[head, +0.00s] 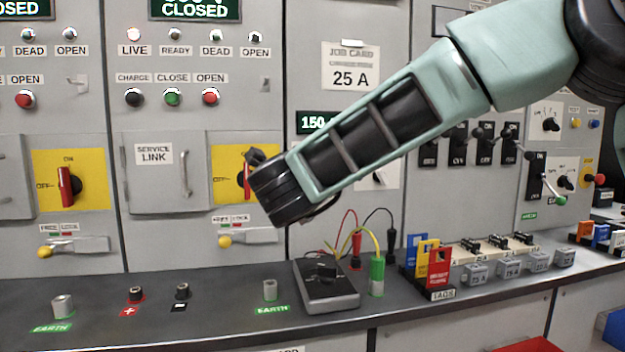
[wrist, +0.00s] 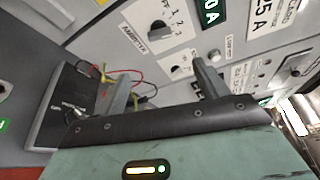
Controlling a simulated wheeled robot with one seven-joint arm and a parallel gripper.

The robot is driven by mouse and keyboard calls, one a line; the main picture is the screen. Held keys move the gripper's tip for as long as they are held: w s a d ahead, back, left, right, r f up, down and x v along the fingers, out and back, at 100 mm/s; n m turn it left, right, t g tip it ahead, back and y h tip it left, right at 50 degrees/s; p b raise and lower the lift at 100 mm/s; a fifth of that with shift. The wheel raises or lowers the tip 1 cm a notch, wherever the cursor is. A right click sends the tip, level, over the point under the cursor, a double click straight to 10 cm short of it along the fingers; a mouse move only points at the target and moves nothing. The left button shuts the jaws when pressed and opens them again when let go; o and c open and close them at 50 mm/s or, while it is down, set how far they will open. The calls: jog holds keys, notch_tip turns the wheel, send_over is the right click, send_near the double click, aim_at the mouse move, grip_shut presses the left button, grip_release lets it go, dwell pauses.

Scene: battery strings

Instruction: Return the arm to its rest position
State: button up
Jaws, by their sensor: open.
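My arm (head: 375,130) reaches from the upper right down to the left across the panel fronts in the head view. Its end is in front of the right-hand yellow switch plate (head: 226,159) and partly hides the red handle there. In the wrist view my gripper (wrist: 162,80) has its two fingers spread apart, with nothing between them. Behind the fingers are the grey panel and thin coloured leads. In the head view the fingers are mostly hidden by the wrist.
A dark meter box (head: 326,286) with leads stands on the bench (head: 210,318) below my gripper; it also shows in the wrist view (wrist: 62,105). A green-banded post (head: 377,277), coloured tags (head: 439,268) and grey padlocks (head: 475,273) stand to the right. Small bench terminals (head: 62,306) are left.

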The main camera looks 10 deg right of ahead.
jog(key=shift+a, duration=0.1)
jog(key=s+a+n+y+p, duration=0.2)
jog(key=a+n+y+p, duration=0.1)
jog(key=a+n+y, duration=0.35)
jog(key=s+a+f+n+g+y+p, duration=0.2)
jog(key=s+a+f+n+g+y, duration=0.15)
jog(key=s+n, duration=0.4)
jog(key=s+a+f+n+g+y+p, duration=0.2)
jog(key=s+a+n+g+y+p, duration=0.15)
jog(key=s+n, duration=0.4)
jog(key=s+d+f+n+g+h+p, duration=0.1)
jog(key=s+d+f+n+g+h, duration=0.1)
jog(key=s, duration=0.4)
jog(key=s+d+f+n+g+h+p, duration=0.1)
jog(key=s+d+f+n+g+h, duration=0.1)
jog(key=s+d+n, duration=0.3)
jog(key=s+d+f+n+g+h+p, duration=0.1)
jog(key=s+d+f+n+g+h, duration=0.1)
jog(key=s+d, duration=0.5)
jog(key=s+f+n+g, duration=0.1)
jog(key=s+n+g, duration=0.1)
jog(key=shift+s+g+h, duration=0.25)
jog(key=shift+g+h, duration=0.05)
jog(key=shift+h, duration=0.05)
jog(key=shift+c, duration=0.3)
